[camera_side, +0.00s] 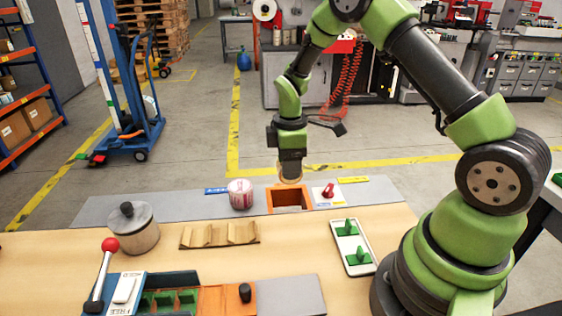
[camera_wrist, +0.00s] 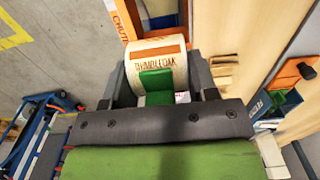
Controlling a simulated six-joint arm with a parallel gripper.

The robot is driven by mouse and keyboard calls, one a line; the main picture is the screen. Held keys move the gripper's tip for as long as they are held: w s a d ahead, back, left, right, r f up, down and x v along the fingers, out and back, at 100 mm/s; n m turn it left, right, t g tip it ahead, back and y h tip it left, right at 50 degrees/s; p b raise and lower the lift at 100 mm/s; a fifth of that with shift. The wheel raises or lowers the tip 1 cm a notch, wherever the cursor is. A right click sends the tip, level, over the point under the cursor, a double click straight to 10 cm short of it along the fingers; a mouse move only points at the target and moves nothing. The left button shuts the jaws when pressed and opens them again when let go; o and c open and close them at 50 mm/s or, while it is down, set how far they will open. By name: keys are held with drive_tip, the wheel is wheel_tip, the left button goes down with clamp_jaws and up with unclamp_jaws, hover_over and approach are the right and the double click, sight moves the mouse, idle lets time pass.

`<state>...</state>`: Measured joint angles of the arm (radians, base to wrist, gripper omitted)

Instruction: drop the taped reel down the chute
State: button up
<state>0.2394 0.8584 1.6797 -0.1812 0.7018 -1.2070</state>
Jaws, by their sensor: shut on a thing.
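My gripper (camera_side: 290,172) points down over the far side of the bench, just above the orange chute frame (camera_side: 271,201). It is shut on a cream reel (camera_side: 291,180), whose lower edge shows under the fingers. In the side view the reel appears above the opening; I cannot tell the exact gap or alignment.
A pink-and-white roll (camera_side: 240,195) stands left of the chute and a red-knobbed plate (camera_side: 326,193) right. Nearer are a lidded pot (camera_side: 134,232), a wooden rack (camera_side: 219,235), a white tray with green pegs (camera_side: 367,268) and a red-knobbed lever (camera_side: 105,262).

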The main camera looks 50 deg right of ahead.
drive_tip(key=shift+f, duration=2.2)
drive_tip(key=o, duration=0.8)
wheel_tip(320, 180, up, 10)
